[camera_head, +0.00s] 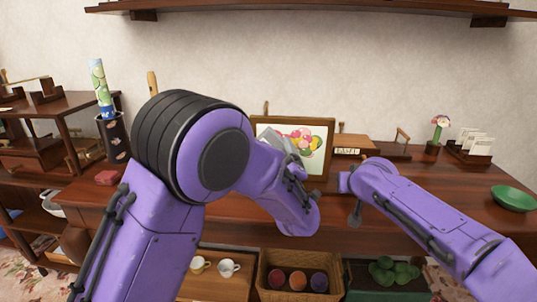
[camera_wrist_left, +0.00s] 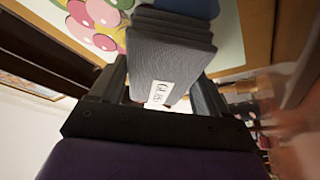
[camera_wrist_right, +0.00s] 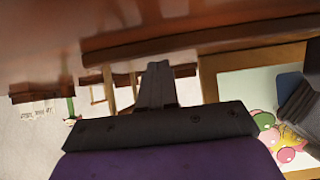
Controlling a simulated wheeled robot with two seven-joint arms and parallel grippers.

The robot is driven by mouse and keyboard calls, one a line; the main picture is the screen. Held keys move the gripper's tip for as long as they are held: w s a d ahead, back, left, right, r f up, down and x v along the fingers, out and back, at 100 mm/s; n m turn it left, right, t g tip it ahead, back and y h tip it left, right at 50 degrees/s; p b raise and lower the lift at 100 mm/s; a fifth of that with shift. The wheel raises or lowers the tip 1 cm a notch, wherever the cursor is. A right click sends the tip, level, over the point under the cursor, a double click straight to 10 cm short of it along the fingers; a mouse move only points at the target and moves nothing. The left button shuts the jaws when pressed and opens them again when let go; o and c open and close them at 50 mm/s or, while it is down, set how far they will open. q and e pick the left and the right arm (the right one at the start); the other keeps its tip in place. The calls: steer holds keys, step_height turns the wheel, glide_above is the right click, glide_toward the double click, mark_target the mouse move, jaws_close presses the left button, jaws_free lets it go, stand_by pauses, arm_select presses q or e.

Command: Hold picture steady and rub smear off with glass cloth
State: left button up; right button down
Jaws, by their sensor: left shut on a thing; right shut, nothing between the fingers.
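My left gripper (camera_wrist_left: 160,88) is shut on a grey folded glass cloth (camera_wrist_left: 172,60) with a white label. My left arm hides the picture's left part in the head view. My right gripper (camera_wrist_right: 156,85) is shut and empty, near the picture's right side; contact with the frame is not clear. I cannot make out a smear.
Behind the picture's right side is a wooden box (camera_head: 352,144) with a label. A flower in a pot (camera_head: 440,130), a card rack (camera_head: 478,146) and a green bowl (camera_head: 513,198) stand to the right. A red block (camera_head: 107,177) lies left. The desk's right middle is clear.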

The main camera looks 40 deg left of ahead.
arm_select(q)
steer(key=shift+w+d+f, duration=0.1)
steer(key=shift+w+d, duration=0.4)
steer(key=shift+d, duration=0.2)
steer(key=shift+w+d, duration=0.5)
steer(key=shift+d, duration=0.2)
steer(key=shift+w+d, duration=0.3)
steer(key=shift+d, duration=0.35)
steer(key=shift+w+d, duration=0.35)
steer(key=shift+d, duration=0.25)
steer(key=shift+w+d, duration=0.3)
steer(key=shift+d, duration=0.35)
steer(key=shift+s+a, duration=0.9)
steer(key=shift+a, duration=0.75)
steer(key=shift+s+a, duration=0.95)
steer(key=shift+a, duration=0.7)
steer(key=shift+s+a, duration=0.9)
steer(key=shift+a, duration=0.75)
steer(key=s+d, duration=0.3)
steer(key=s, duration=0.2)
steer(key=shift+d, duration=0.15)
steer(key=shift+s, duration=0.1)
